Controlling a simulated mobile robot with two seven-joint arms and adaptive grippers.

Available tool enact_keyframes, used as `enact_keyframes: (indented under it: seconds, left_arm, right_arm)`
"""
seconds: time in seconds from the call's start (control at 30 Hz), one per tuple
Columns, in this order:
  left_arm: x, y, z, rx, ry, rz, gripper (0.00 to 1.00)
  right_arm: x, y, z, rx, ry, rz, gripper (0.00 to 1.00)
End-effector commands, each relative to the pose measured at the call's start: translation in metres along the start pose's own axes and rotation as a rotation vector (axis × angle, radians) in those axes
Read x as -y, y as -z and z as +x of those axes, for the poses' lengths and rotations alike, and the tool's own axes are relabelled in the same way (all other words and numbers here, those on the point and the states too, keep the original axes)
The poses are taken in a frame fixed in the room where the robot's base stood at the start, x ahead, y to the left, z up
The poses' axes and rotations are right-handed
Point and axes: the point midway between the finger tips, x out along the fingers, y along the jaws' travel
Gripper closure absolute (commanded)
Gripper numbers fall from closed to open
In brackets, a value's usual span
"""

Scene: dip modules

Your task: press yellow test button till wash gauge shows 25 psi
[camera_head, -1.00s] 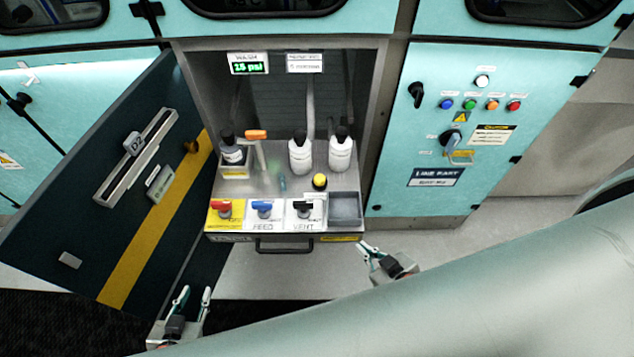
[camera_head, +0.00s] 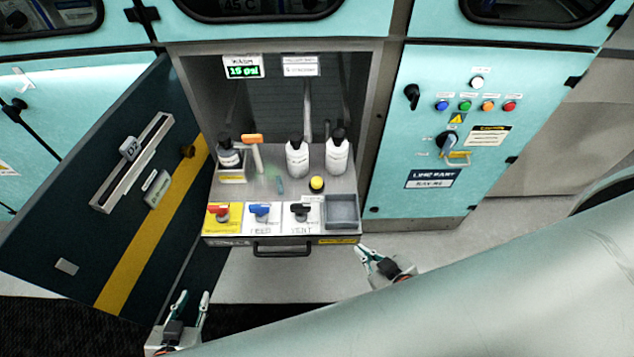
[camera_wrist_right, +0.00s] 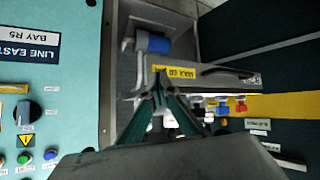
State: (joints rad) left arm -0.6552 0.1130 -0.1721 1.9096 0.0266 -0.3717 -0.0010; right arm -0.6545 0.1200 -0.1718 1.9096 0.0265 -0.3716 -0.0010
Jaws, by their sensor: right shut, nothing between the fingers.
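The yellow test button (camera_head: 316,183) is a small round dome on the tray in the open cabinet, in front of the white bottles. The wash gauge (camera_head: 243,67) on the cabinet's back wall shows green digits that look like 15 psi. My right gripper (camera_head: 366,255) is shut and empty, below and right of the cabinet tray, apart from the button. Its fingertips also meet in the right wrist view (camera_wrist_right: 158,82). My left gripper (camera_head: 192,298) is open and empty, low at the left, below the cabinet door. I cannot make out the button in the wrist view.
Red (camera_head: 222,211), blue (camera_head: 261,209) and black (camera_head: 300,209) valve handles line the tray front. An empty grey bin (camera_head: 342,209) sits right of them, and a handle (camera_head: 282,248) juts out below. The dark door (camera_head: 120,190) stands open at the left.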

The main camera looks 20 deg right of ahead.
Motion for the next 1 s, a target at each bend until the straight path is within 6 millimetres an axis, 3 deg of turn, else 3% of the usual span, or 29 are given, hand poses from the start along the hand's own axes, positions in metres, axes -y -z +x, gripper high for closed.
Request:
enact_keyframes:
  seconds: [0.83,1.0]
  left_arm:
    - [0.0043,-0.0013,-0.0002,0.001,0.000,0.015,0.72]
    - [0.0041,-0.0011,-0.0001,0.001,0.000,0.014,0.72]
  right_arm:
    - [0.0007,-0.0015,-0.0006,0.005,0.000,0.001,1.00]
    - [-0.0078,0.0080,-0.0024,0.029,-0.014,-0.043,1.00]
